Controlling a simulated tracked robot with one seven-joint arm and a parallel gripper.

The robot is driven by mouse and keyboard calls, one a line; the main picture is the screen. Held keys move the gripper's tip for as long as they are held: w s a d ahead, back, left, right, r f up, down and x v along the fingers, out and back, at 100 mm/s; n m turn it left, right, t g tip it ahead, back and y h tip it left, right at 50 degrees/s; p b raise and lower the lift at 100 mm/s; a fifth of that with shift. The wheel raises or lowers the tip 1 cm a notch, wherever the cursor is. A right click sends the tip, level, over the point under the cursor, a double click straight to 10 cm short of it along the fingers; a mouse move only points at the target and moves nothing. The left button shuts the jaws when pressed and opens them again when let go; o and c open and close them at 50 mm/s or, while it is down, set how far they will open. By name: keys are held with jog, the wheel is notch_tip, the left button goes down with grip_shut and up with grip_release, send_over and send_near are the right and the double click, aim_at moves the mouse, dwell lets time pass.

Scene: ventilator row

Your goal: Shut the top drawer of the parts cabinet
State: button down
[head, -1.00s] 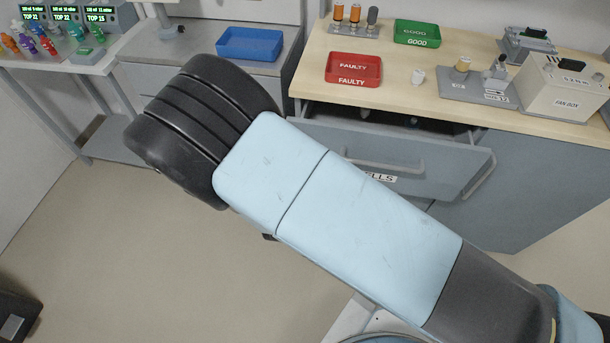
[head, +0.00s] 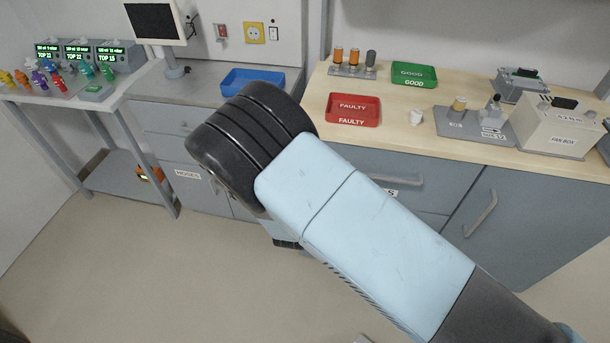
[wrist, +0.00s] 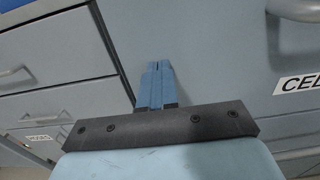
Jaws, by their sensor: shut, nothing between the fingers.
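The top drawer (head: 372,160) of the grey parts cabinet sits under the wooden worktop in the head view. Its front looks flush with the cabinet, with no interior showing; my arm covers its left part. Its bar handle (head: 400,180) shows, and a partly hidden label below ends in "S". In the wrist view, the label (wrist: 298,84) begins "CEL". My gripper (wrist: 158,66) has its blue fingers shut together and empty, in front of a grey cabinet front. I cannot tell whether they touch it.
A cabinet labelled "HOSES" (head: 188,174) stands to the left, with a blue tray (head: 252,82) on top. The worktop (head: 440,146) holds a red FAULTY tray (head: 353,109), a green GOOD tray (head: 414,75) and a fan box (head: 557,127). The floor (head: 150,260) at left is clear.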

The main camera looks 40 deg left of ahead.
jog(key=shift+w+a+r, duration=0.15)
jog(key=shift+w+r, duration=0.05)
jog(key=shift+w, duration=0.05)
jog(key=v, duration=1.4)
jog(key=shift+s+d+f, duration=0.2)
jog(key=shift+s+f, duration=0.05)
